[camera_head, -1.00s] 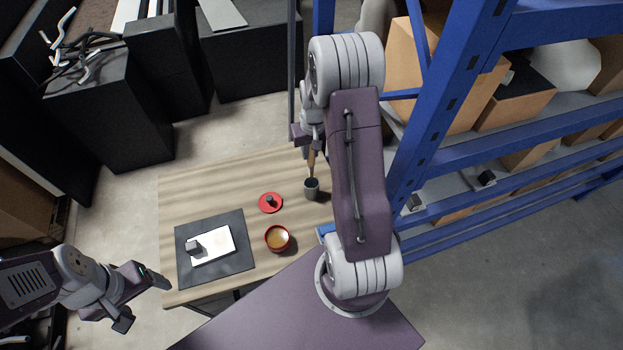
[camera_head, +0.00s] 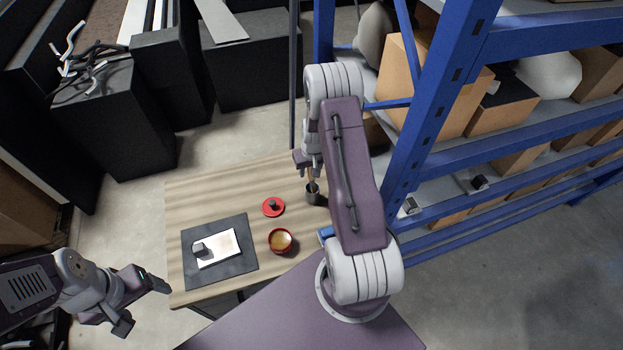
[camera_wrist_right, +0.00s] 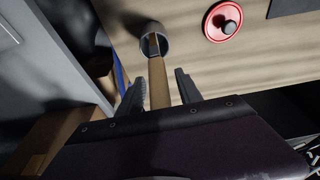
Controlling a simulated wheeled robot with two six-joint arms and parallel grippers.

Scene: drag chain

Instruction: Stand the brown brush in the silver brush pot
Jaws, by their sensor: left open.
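The brown brush (camera_head: 311,177) stands with its lower end inside the silver brush pot (camera_head: 314,199) at the table's right side. In the right wrist view, the brush handle (camera_wrist_right: 159,88) reaches down into the mouth of the pot (camera_wrist_right: 150,30). My right gripper (camera_wrist_right: 161,88) has its fingers on either side of the handle, with a visible gap to the right finger; it looks open. In the head view it is partly hidden by my arm (camera_head: 312,165). My left gripper (camera_head: 147,300) is open and empty, off the table's left front corner.
A red disc with a dark knob (camera_head: 273,207) lies left of the pot. A red bowl (camera_head: 280,241) stands in front of it. A dark mat (camera_head: 240,268) holds a white sheet (camera_head: 222,255) and a dark block (camera_head: 199,249). A blue shelf rack (camera_head: 425,130) stands close on the right.

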